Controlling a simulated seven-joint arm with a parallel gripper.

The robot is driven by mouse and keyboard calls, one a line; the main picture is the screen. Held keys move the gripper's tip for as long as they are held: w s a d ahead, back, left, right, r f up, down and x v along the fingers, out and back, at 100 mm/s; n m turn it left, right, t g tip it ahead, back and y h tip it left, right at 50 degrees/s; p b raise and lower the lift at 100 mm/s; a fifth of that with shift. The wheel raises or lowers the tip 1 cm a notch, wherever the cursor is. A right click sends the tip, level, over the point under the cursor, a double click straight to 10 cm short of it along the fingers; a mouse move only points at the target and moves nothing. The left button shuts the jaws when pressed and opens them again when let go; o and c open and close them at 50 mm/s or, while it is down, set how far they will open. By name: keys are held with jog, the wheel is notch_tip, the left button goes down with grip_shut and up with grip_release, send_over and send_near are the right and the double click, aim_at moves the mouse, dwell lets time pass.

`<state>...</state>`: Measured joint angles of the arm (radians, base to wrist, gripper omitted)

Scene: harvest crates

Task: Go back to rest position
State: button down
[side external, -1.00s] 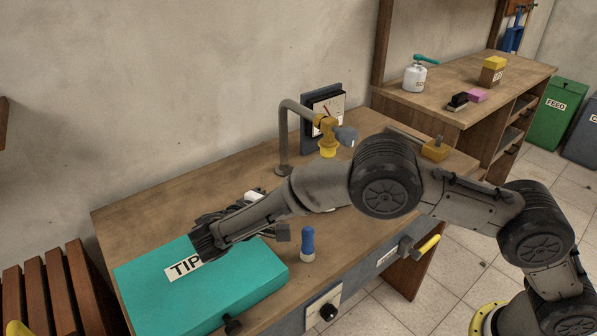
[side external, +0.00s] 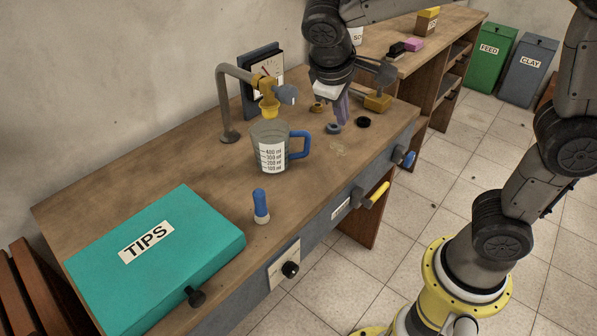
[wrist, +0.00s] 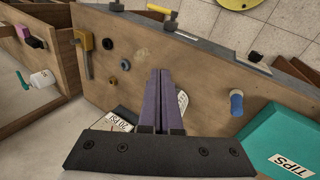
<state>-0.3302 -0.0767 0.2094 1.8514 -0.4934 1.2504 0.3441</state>
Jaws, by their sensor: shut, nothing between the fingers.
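My gripper (side external: 342,110) hangs over the right part of the wooden workbench (side external: 190,165), pointing down, above some small rings. Its purple fingers are together with nothing between them. In the wrist view my gripper (wrist: 160,75) shows the two fingers side by side. I cannot tell its exact height above the bench. My arm is folded back toward its yellow base, clear of the teal TIPS box.
A measuring jug (side external: 268,148) with a blue handle stands below the yellow tap (side external: 268,90). A blue-topped bottle (side external: 261,205) stands near the front edge. The closed teal TIPS box (side external: 150,260) is at left. Rings (side external: 333,128) lie near my gripper.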

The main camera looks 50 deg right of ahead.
jog(key=s+m+t+y, duration=0.2)
jog(key=s+t+y, duration=0.2)
jog(key=s, duration=1.1)
jog(key=shift+s+d+f+y, duration=0.25)
jog(key=shift+s+y, duration=0.1)
jog(key=shift+y, duration=0.25)
